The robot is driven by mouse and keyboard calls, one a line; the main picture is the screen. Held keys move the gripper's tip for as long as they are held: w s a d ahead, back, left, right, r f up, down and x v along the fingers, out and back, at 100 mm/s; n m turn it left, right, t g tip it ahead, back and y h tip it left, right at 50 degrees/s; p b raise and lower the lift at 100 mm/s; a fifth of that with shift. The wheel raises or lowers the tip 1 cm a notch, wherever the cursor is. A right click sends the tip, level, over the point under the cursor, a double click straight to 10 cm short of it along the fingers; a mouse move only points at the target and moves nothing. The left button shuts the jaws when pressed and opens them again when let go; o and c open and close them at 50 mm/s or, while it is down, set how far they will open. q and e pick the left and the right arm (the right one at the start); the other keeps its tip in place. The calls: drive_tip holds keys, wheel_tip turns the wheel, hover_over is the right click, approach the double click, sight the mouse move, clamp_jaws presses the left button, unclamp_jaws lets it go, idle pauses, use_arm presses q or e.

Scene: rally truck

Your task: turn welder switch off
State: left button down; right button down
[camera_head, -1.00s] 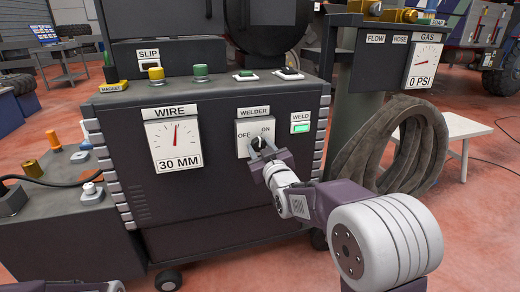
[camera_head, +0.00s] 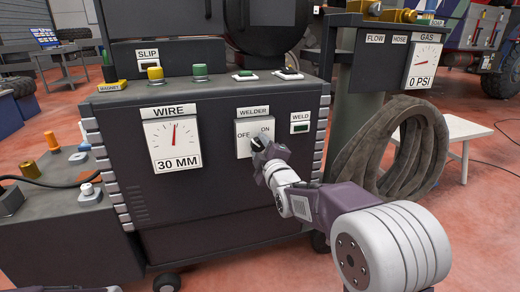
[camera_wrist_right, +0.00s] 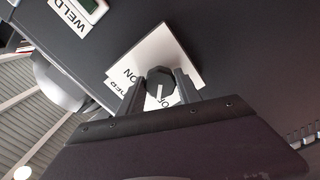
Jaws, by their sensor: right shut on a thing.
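The welder switch is a dark knob (camera_wrist_right: 160,82) on a white plate (camera_head: 242,138) marked OFF and ON, on the front of the dark welding machine (camera_head: 230,185). My right gripper (camera_head: 262,150) is shut on the knob. The right wrist view shows its two fingers on either side of the knob. A white mark on the knob runs toward the lower part of that view, near the partly hidden OFF lettering. The small WELD light (camera_head: 300,127), right of the plate, is dark. My left gripper is not in view.
A wire gauge (camera_head: 173,144) reading 30 MM is left of the switch. Several buttons line the machine's top. A thick coiled hose (camera_head: 395,150) hangs at the right, below a gas gauge (camera_head: 423,66). A low unit with knobs stands at the left.

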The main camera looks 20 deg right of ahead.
drive_tip(key=shift+f+n, duration=0.1)
drive_tip(key=shift+n, duration=0.7)
drive_tip(key=c, duration=0.8)
unclamp_jaws()
drive_tip(key=shift+c, duration=0.2)
